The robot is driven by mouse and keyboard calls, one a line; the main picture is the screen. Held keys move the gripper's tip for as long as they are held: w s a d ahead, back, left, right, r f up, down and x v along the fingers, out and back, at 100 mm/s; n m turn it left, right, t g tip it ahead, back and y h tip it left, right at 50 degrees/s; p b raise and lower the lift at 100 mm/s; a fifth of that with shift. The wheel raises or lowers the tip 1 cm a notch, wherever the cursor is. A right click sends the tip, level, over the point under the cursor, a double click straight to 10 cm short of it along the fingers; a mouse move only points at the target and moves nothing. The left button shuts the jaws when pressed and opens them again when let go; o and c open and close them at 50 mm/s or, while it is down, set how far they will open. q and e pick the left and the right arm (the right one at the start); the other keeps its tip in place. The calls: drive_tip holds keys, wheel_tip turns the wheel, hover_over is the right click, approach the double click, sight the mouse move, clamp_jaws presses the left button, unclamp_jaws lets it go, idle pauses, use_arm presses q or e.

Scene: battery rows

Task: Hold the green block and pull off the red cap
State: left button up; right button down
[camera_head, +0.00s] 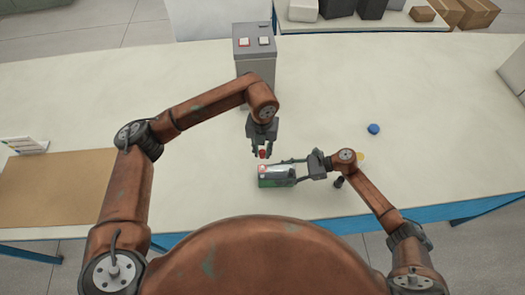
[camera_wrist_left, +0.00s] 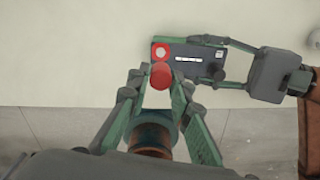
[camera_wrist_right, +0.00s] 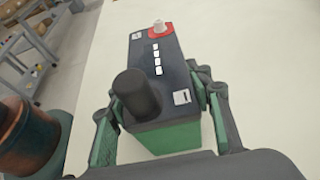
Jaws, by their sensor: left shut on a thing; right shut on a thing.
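The green block (camera_head: 275,183) is a battery with a dark top, lying near the table's front middle. My right gripper (camera_wrist_right: 162,125) is shut on its sides, from the end with the black cap (camera_wrist_right: 136,93). At the far end a red ring surrounds a bare pale post (camera_wrist_right: 158,26); the ring also shows in the left wrist view (camera_wrist_left: 161,51). The red cap (camera_wrist_left: 161,75) is between the fingertips of my left gripper (camera_head: 262,152), shut on it. The cap is apart from the post. Whether the block touches the table is unclear.
A grey box (camera_head: 254,60) with red and white buttons stands behind my left gripper. A blue round piece (camera_head: 374,129) lies at right, and a small dark piece (camera_head: 339,182) lies near my right arm. A brown mat (camera_head: 50,188) and white rack (camera_head: 24,145) are at left.

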sight(263, 152)
use_arm(q)
drive_tip(key=shift+r, duration=0.75)
clamp_jaws()
drive_tip(key=shift+r, duration=2.35)
use_arm(e)
drive_tip(key=c, duration=0.9)
unclamp_jaws()
drive_tip(key=shift+d, duration=0.1)
drive_tip(key=v, duration=1.2)
